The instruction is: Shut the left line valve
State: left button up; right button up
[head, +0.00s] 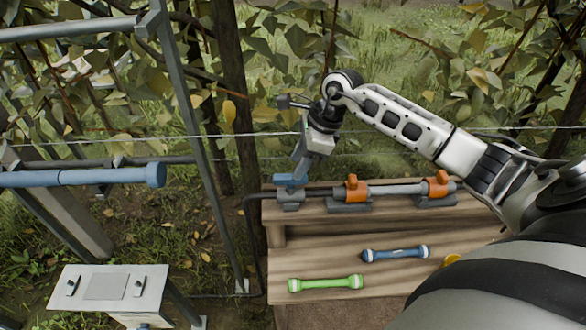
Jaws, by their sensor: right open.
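A grey pipe line runs along the upper shelf of a wooden bench. At its left end is a grey fitting (291,200) with a blue handle-like piece (287,181) on top. Further right along the pipe are two valves with orange handles, one in the middle (352,188) and one at the right (437,184). My right gripper (300,178) points down at the blue piece, its jaws open. The fingertips are right at the blue piece; I cannot tell whether they touch it. My left gripper is not in view.
The wooden bench (315,262) holds a green-and-white cylinder (325,283) and a blue one (396,253) on its lower shelf. A grey panel box (107,288) stands at the lower left. Metal posts, a blue bar (85,177), wires and leafy branches surround the bench.

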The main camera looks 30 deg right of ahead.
aim_at(290, 179)
jog(key=shift+x, duration=2.05)
grip_shut()
